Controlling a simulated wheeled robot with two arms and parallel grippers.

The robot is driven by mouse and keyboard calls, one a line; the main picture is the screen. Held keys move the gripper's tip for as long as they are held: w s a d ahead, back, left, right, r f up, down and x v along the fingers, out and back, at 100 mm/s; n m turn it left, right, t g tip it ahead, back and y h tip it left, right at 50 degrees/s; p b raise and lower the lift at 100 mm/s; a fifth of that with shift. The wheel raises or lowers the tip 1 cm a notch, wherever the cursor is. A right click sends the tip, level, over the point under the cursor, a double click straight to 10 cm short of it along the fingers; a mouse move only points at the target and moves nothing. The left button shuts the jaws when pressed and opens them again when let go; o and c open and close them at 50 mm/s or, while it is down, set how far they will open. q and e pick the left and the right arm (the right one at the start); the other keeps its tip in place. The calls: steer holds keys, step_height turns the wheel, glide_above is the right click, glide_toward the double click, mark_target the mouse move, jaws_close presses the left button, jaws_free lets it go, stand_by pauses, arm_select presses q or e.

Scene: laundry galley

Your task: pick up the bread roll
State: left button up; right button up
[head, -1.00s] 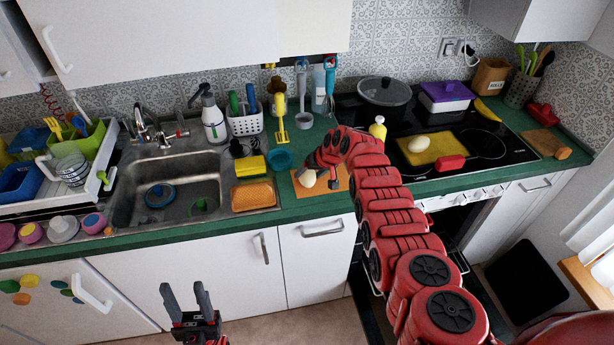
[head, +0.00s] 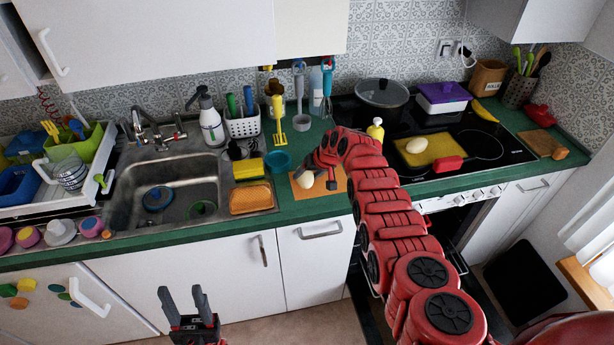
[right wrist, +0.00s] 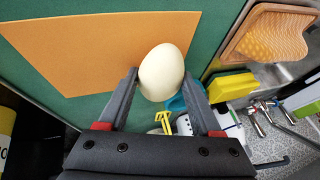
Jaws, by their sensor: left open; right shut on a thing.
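A pale, smooth oval thing, which I take for the bread roll (head: 305,179), is at the orange board (head: 313,194) on the green counter, right of the sink. In the right wrist view the roll (right wrist: 162,72) sits between the two fingertips of my right gripper (right wrist: 165,85), which is shut on it. I cannot tell whether it is clear of the board (right wrist: 100,45). In the head view my right gripper (head: 320,172) is partly hidden by its own arm. My left gripper (head: 181,293) is open and empty, low in front of the cabinets.
A similar pale oval thing (head: 416,145) lies on a yellow board (head: 440,148) on the stove. A yellow bottle (head: 376,130) stands close behind my right arm. A teal bowl (head: 278,162) and a sponge (head: 249,168) lie left of the orange board. The sink (head: 128,200) is further left.

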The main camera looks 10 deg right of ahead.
mark_target(308, 173)
steer(key=shift+r, duration=0.5)
step_height(308, 173, up, 2)
steer(key=shift+b, duration=0.9)
steer(key=s+b, duration=0.1)
steer(key=s, duration=0.2)
steer(key=s+a+b, duration=0.1)
steer(key=s, duration=0.2)
steer(key=s+b, duration=0.1)
steer(key=s, duration=0.2)
steer(key=shift+s+a+r, duration=0.15)
steer(key=shift+s+r, duration=0.2)
steer(key=shift+r, duration=0.05)
steer(key=s+p, duration=0.4)
steer(key=s, duration=0.2)
steer(key=shift+a+r+p, duration=0.3)
steer(key=shift+a+r, duration=0.15)
steer(key=shift+s+d, duration=0.1)
steer(key=shift+s, duration=0.05)
